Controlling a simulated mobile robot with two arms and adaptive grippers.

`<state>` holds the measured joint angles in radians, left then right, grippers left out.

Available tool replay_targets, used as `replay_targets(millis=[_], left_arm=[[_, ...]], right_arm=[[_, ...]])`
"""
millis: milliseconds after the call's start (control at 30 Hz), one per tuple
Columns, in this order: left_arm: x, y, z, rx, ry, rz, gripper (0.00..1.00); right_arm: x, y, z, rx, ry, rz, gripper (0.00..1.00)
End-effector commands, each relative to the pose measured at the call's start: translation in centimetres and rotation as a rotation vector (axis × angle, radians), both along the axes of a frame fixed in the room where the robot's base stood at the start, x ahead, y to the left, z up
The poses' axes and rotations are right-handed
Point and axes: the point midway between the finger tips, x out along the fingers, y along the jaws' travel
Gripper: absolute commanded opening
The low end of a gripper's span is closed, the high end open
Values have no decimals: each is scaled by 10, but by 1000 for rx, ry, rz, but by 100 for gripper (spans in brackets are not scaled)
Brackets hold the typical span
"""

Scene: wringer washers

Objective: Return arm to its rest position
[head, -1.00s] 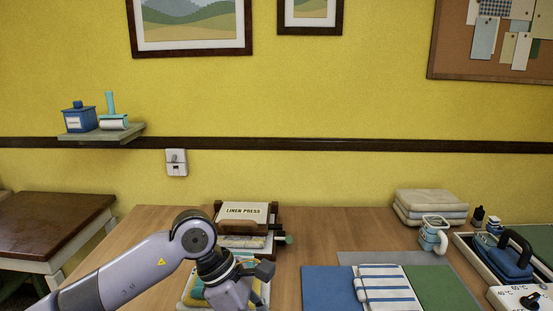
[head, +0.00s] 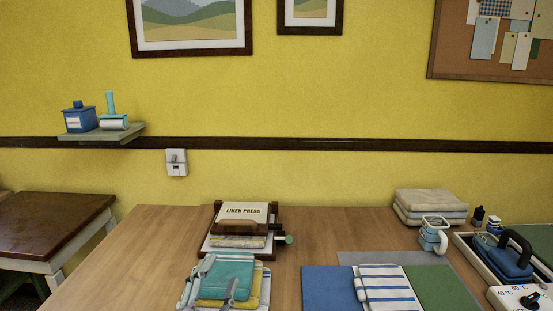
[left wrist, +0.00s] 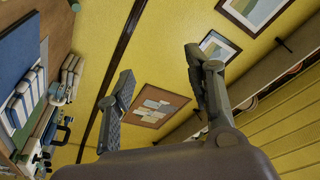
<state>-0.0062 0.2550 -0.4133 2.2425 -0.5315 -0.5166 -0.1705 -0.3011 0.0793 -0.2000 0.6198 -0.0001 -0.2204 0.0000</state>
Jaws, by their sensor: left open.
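My left gripper (left wrist: 158,60) shows in the left wrist view. Its two dark grey fingers are spread wide apart with nothing between them. It is well clear of the table, with the yellow wall, a pinboard (left wrist: 157,106) and picture frames beyond the fingers. The table with its cloths is sideways at the left of that view. In the head view I cannot make out my left arm over the table. My right gripper is in neither view.
A linen press (head: 243,212) stands on the wooden table (head: 147,240) behind a stack of teal and yellow cloths (head: 229,272). Blue (head: 328,288) and green (head: 440,289) mats flank a striped cloth (head: 385,288). A mug (head: 433,238) and blue iron (head: 508,262) are at right. The table's left is clear.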

Motion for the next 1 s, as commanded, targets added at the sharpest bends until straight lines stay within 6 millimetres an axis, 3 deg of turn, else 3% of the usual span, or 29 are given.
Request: replay_targets(millis=[33, 100, 200, 300, 500, 733, 1000], left_arm=[[-8, 19, -35, -72, 146, 58, 48], [-24, 41, -82, -159, 339, 134, 48], [-61, 65, -144, -266, 603, 234, 48], [-105, 79, -191, -346, 828, 319, 48], [-186, 90, -246, -441, 1160, 435, 48], [-270, 93, -275, -501, 1453, 535, 48], [-251, 90, -353, -486, 1473, 540, 48]], right_arm=[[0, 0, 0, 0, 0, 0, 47], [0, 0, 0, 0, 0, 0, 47], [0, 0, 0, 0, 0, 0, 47], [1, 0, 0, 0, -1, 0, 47], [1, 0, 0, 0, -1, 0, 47], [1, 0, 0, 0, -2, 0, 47], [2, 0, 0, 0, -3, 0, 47]])
